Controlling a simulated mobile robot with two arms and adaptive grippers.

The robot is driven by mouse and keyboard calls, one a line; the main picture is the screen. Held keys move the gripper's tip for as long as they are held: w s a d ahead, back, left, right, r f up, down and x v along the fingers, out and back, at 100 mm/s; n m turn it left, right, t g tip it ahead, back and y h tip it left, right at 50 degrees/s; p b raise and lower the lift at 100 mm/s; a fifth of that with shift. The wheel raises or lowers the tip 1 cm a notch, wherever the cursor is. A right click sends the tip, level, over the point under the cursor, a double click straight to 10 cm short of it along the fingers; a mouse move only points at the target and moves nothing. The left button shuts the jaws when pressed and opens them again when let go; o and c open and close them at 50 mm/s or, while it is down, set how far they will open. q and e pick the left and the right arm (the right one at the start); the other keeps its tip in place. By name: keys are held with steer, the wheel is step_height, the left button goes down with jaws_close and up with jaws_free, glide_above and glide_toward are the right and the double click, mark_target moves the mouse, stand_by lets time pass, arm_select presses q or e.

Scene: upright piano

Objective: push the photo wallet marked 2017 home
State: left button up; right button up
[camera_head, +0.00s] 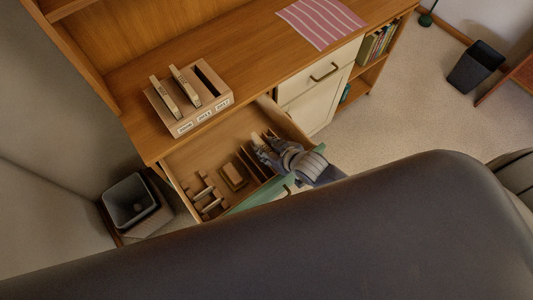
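A tan box (187,117) with three slots stands on the wooden desk top. Its front has three small labels, the right one seemingly reading 2017 (222,103). Pale upright wallets stand in the left slot (164,96) and middle slot (185,86), sticking up above the box. I cannot make out a wallet marked 2017. My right gripper (259,146) is over the right part of the open drawer. A small pale shape is at its fingers; I cannot tell whether it is held. My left gripper is not in view.
The open drawer (184,158) has a green front and holds dividers and small brown and pale items. A striped pink cloth (320,21) lies on the desk top (262,55). A grey bin (129,200) stands at left, a dark bin (476,66) at far right.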

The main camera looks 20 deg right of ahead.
jaws_close()
steer(key=shift+r, duration=0.15)
